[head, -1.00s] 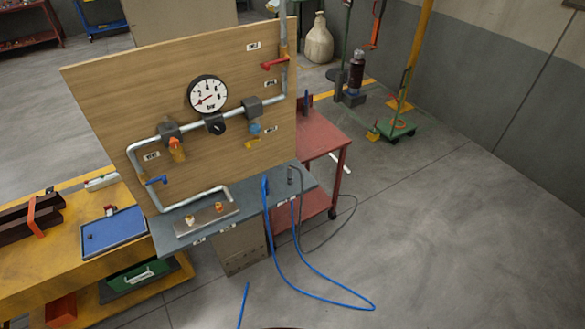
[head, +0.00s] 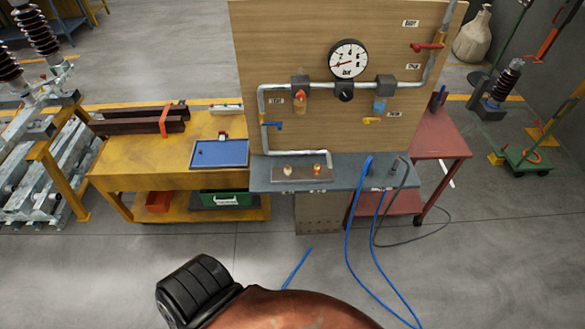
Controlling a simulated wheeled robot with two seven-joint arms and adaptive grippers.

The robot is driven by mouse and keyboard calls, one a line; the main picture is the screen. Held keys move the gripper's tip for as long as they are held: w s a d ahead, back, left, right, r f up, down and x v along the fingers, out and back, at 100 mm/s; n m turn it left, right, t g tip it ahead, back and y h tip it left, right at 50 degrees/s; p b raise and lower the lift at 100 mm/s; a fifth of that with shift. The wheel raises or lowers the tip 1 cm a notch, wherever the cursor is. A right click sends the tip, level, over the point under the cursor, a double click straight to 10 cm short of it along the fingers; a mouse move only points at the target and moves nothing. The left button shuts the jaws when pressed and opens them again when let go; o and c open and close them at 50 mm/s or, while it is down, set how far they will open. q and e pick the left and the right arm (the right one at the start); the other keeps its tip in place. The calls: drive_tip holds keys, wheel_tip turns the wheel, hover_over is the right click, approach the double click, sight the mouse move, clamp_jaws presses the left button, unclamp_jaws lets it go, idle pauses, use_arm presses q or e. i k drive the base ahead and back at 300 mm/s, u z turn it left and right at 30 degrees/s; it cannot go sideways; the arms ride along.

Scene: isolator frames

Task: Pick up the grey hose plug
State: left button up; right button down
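The grey hose plug (head: 394,167) stands at the right end of the grey-blue shelf (head: 345,172) below the wooden gauge panel (head: 300,40).
A red cart (head: 440,140) stands right of the shelf, a yellow bench (head: 150,155) with a blue tray (head: 220,153) to its left. A metal plate with two fittings (head: 302,173) lies on the shelf. Open floor (head: 480,260) lies in front; a loose blue hose end (head: 298,266) shows there.

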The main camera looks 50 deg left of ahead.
sight(397, 161)
drive_tip(key=u, duration=1.75)
drive_tip(key=i, duration=1.45)
drive_tip(key=z, duration=1.95)
